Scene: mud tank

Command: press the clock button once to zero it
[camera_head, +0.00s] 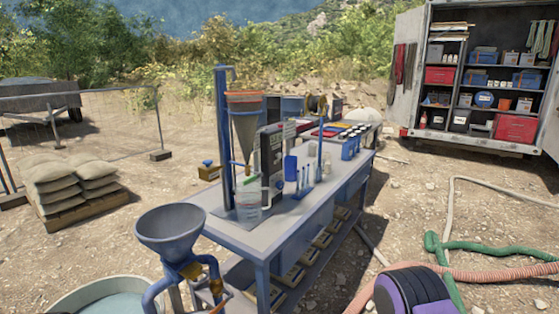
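A clear graduated jug (249,205) stands below the funnel and in front of the box's lower left. The clock button is too small to make out. Neither of my grippers is in view.
Small bottles (355,132) sit at the table's far end. Sandbags (75,180) lie left. Green (490,246) and orange (500,272) hoses cross the ground at right.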

